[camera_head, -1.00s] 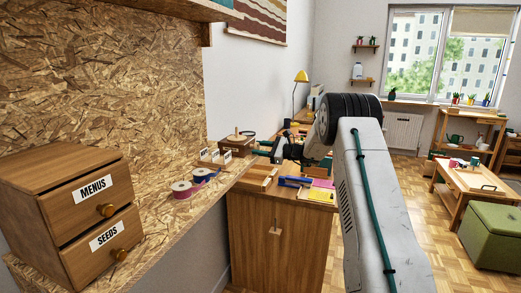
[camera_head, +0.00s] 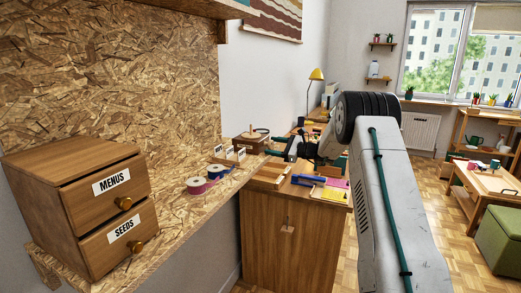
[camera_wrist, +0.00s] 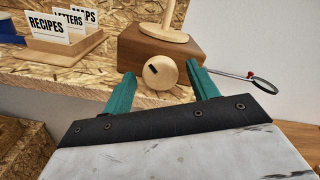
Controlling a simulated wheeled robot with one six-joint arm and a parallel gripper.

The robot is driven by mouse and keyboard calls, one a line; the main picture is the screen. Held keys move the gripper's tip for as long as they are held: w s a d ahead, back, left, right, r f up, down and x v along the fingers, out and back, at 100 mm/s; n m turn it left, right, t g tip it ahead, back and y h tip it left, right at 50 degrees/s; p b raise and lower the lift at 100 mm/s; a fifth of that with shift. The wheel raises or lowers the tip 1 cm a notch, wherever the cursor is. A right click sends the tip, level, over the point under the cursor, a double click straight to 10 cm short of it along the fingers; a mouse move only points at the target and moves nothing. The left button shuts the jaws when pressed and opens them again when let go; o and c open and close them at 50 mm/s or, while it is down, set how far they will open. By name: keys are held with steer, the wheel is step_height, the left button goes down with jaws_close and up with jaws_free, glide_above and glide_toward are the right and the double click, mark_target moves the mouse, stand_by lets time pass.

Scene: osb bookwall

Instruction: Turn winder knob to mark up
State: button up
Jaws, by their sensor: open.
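The winder (camera_wrist: 135,48) is a brown wooden box with a pale wooden spool stand on top, at the edge of the OSB shelf in the wrist view. Its round pale knob (camera_wrist: 163,76) is on the front face. A short black mark lies left of the knob's centre and slightly high in the picture. My gripper (camera_wrist: 163,82) is open, its green fingers on either side of the knob with gaps showing; whether they reach around it in depth is hard to tell. In the head view, my gripper (camera_head: 279,150) is beside the winder (camera_head: 250,142).
A card holder (camera_wrist: 70,44) marked RECIPES, LETTERS and MAPS stands left of the winder. A magnifying glass (camera_wrist: 264,85) shows at right. In the head view, a drawer unit (camera_head: 75,170), tape rolls (camera_head: 197,185) and a cluttered wooden cabinet (camera_head: 285,235) are near.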

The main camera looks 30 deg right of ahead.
steer(key=shift+m, duration=1.2)
steer(key=shift+s+d+m, duration=0.15)
steer(key=shift+m, duration=0.55)
steer(key=v, duration=0.7)
steer(key=s+a+r+n+g, duration=0.3)
steer(key=s+a+n, duration=0.1)
steer(key=a, duration=0.4)
steer(key=s+a+r+n+g, duration=0.3)
steer(key=s+a+n, duration=0.1)
steer(key=s+a, duration=0.3)
steer(key=s+a+r+n+g, duration=0.3)
steer(key=s+a+n+g, duration=0.1)
steer(key=a, duration=0.7)
steer(key=shift+s+r, duration=0.3)
steer(key=shift+s, duration=0.55)
